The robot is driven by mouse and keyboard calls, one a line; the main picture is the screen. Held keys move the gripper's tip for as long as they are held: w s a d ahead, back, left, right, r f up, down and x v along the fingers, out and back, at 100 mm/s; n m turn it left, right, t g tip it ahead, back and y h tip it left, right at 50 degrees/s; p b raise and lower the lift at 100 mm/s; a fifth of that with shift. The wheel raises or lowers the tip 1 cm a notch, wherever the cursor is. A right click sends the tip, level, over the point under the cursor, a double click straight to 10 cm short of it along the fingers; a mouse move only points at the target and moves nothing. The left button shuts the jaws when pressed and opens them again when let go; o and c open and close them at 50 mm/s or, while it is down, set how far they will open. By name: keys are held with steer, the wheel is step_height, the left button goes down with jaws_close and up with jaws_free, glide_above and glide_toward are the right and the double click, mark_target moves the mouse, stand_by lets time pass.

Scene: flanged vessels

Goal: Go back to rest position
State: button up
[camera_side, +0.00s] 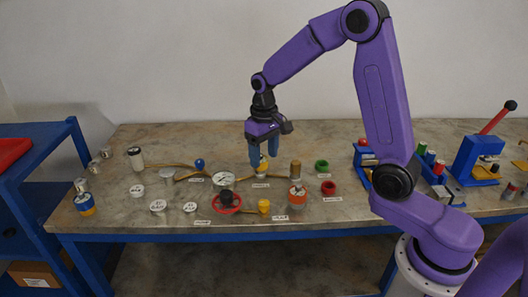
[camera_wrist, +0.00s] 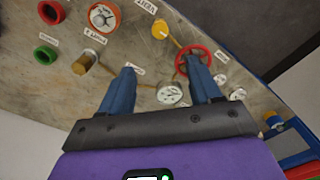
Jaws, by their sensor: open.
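My gripper (camera_side: 264,160) hangs from the purple arm over the middle of the table, with its two blue fingers pointing down. In the wrist view the fingers (camera_wrist: 160,65) stand apart, with only table and fittings showing between them. The gripper is open and empty. It appears above the brass pipework, near a white-faced gauge (camera_side: 223,180) and a red handwheel (camera_side: 227,202). A small yellow part (camera_side: 263,163) shows partly behind the fingers. In the side view I cannot tell the exact height of the fingertips above it.
An orange-banded vessel (camera_side: 297,193), a yellow knob (camera_side: 264,206), a green ring (camera_side: 321,165) and a red ring (camera_side: 328,187) stand nearby. White discs (camera_side: 158,205) and small cans lie left. Blue fixtures (camera_side: 478,158) stand right. Space above the table is clear.

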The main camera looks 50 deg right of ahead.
steer(key=shift+r, duration=0.2)
steer(key=s+a+r+n, duration=0.3)
steer(key=s+a+n, duration=0.35)
steer(key=s, duration=0.55)
steer(key=s+d+n, duration=0.2)
steer(key=s+n, duration=0.4)
steer(key=s, duration=1.2)
steer(key=shift+s+r, duration=0.2)
steer(key=shift+r, duration=0.1)
